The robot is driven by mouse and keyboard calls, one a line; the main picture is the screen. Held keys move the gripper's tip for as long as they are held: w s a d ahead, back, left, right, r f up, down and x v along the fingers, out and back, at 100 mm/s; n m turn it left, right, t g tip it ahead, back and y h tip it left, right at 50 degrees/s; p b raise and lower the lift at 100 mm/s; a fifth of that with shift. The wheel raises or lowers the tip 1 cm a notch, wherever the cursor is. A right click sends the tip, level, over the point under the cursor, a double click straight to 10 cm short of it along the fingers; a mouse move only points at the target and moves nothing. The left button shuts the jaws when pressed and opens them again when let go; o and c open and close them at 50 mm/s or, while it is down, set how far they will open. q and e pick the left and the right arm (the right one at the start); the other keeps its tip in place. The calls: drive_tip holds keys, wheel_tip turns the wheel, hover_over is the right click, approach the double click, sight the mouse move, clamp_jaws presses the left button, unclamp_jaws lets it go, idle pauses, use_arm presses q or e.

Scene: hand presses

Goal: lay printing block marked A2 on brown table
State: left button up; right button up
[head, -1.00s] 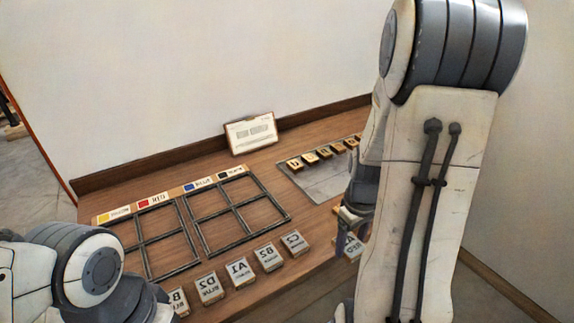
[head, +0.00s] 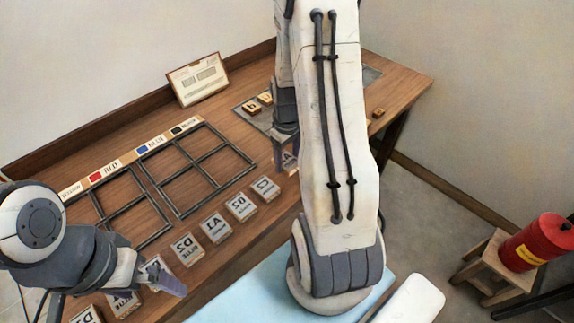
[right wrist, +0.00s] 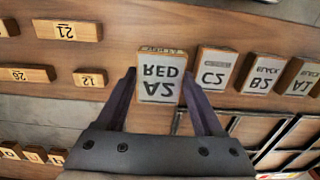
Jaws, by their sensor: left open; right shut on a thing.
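The printing block A2 (right wrist: 160,78), a wooden block with a grey face reading RED A2, sits between the fingers of my right gripper (right wrist: 162,95) in the right wrist view. That gripper is shut on it. How high A2 is above the table is unclear. My left gripper (head: 165,284) is open and empty near the front row of blocks at the left.
Blocks C2 (head: 265,188), B2 (head: 241,206), A1 (head: 216,228) and D2 (head: 187,250) stand in a row before the black grid frames (head: 205,165). Numbered blocks (right wrist: 68,30) lie beyond A2. A light blue surface (head: 245,292) is in front; a red canister (head: 537,242) is at right.

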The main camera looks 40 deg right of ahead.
sight(288, 167)
drive_tip(key=shift+f, duration=2.05)
drive_tip(key=shift+f, duration=0.1)
drive_tip(key=o, duration=1.4)
drive_tip(key=shift+o, duration=0.2)
wheel_tip(288, 167, up, 12)
drive_tip(key=shift+r, duration=0.15)
